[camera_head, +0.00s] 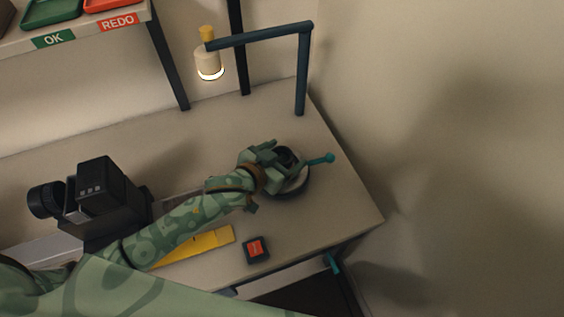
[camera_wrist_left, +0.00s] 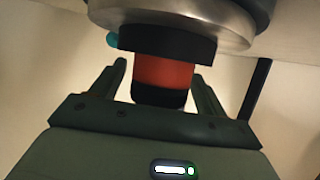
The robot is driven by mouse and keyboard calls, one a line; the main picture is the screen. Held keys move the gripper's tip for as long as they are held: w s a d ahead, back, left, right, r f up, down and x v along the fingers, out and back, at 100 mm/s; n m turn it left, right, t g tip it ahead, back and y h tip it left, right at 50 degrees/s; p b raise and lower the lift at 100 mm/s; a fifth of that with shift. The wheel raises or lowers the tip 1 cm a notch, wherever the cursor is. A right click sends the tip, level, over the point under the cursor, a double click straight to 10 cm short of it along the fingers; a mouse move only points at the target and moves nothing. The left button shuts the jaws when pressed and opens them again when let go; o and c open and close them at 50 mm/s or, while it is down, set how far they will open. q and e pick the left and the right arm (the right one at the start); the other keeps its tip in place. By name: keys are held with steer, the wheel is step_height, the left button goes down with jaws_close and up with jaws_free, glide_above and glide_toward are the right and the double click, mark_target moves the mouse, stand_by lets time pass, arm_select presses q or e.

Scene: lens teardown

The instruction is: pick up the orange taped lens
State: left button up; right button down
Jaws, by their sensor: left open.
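The orange taped lens (camera_wrist_left: 166,72) shows in the left wrist view as a dark cylinder with a wide orange band. It is set against a round silver-rimmed stand (camera_wrist_left: 238,27). My left gripper (camera_wrist_left: 163,92) is open, with one finger on each side of the lens and light gaps between. In the head view the left gripper (camera_head: 282,165) is over the round stand (camera_head: 296,189), near the table's right end. It hides the lens there. The right gripper is not in view.
A teal-knobbed lever (camera_head: 322,160) sticks out beside the stand. A dark lamp arm (camera_head: 262,36) rises behind it. A small black block with an orange-red top (camera_head: 256,249) and a yellow strip (camera_head: 213,241) lie in front. A black boxy device (camera_head: 105,190) is at left.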

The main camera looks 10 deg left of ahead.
arm_select(q)
steer(key=shift+w+d+f, duration=0.15)
steer(key=shift+w, duration=0.2)
steer(key=c, duration=1.2)
steer(key=shift+c, duration=0.2)
